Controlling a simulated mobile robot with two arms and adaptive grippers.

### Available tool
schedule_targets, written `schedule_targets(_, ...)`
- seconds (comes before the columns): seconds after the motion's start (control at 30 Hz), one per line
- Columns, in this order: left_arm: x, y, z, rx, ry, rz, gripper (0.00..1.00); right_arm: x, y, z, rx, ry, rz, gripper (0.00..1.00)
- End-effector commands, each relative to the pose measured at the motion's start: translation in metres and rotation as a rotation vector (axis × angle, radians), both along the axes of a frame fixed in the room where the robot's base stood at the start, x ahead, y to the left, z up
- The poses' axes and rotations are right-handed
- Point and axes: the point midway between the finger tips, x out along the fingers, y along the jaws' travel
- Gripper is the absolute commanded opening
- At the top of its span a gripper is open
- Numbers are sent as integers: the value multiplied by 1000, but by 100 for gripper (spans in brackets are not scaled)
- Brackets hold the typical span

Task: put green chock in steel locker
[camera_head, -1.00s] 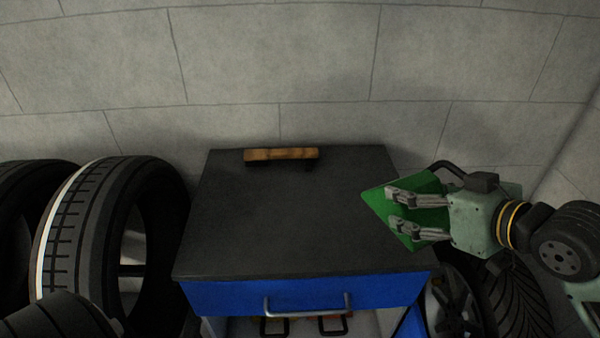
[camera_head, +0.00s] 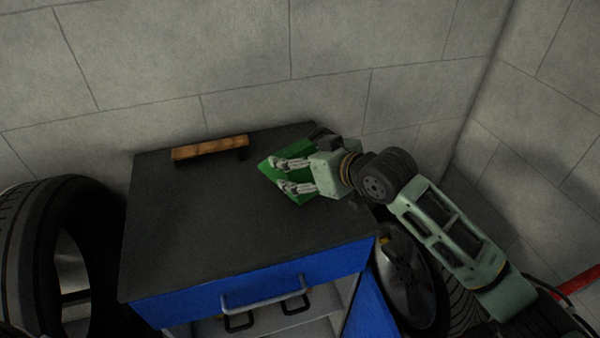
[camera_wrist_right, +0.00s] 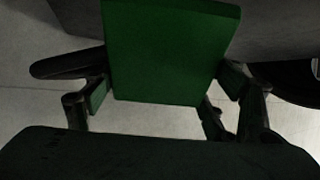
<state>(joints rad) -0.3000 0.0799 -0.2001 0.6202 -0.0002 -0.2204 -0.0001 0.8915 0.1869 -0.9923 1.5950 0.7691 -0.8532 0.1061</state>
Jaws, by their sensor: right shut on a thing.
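My right gripper (camera_head: 288,175) is shut on the green chock (camera_head: 272,169), over the right back part of the cabinet top in the head view. I cannot tell whether the chock touches the top. In the right wrist view the chock (camera_wrist_right: 170,50) sits between the two fingers (camera_wrist_right: 165,90). The steel locker seems to be the cabinet with a dark top (camera_head: 220,215) and a blue front (camera_head: 250,285). Its lower front looks open, with a pale inside and dark handles partly seen below the grey bar handle (camera_head: 265,295). My left gripper is not in view.
A wooden-topped brush or block (camera_head: 209,148) lies at the back left of the cabinet top. Tyres stand at the left (camera_head: 60,230), and a wheel (camera_head: 408,270) stands at the right beside the cabinet. A block wall (camera_head: 200,60) is close behind. The middle of the top is clear.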

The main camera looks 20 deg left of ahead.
Motion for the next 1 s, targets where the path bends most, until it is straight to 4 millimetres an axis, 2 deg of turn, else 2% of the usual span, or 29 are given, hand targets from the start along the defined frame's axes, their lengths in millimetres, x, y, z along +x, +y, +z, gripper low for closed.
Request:
schedule_targets(0.07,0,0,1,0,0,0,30,1,2,1,6,-6,1,15)
schedule_targets(0.33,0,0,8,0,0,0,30,1,1,-32,6,-6,0,15)
schedule_targets(0.77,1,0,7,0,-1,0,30,1,2,-39,7,-7,0,15)
schedule_targets(0.8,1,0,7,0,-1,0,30,1,0,-43,1,-1,-1,80)
schedule_targets(1.0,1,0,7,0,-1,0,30,1,1,-43,1,-1,-1,96)
